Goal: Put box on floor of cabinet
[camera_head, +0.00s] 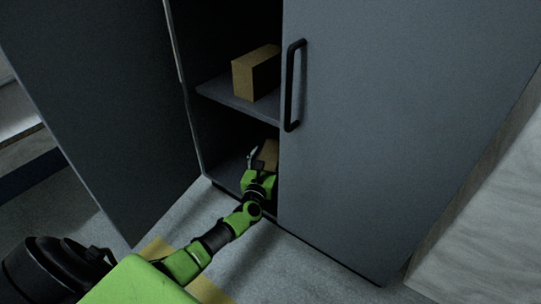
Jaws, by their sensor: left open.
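A grey cabinet (375,150) stands ahead, with its left door swung open and its right door closed. One tan box (256,75) sits on the cabinet's shelf (236,100). A second tan box (269,153) is in the lower part, at the cabinet floor (228,174), partly hidden by my gripper and the right door. My left gripper (254,158) is open, reaching into the lower compartment right beside this lower box. I cannot tell whether it touches the box. My right gripper is not in view.
The open left door (105,110) stands to the left of my arm. The closed right door's edge and black handle (292,85) are just right of the opening. Grey floor with a yellow strip (158,249) lies in front. A pale panel (490,215) stands at the far right.

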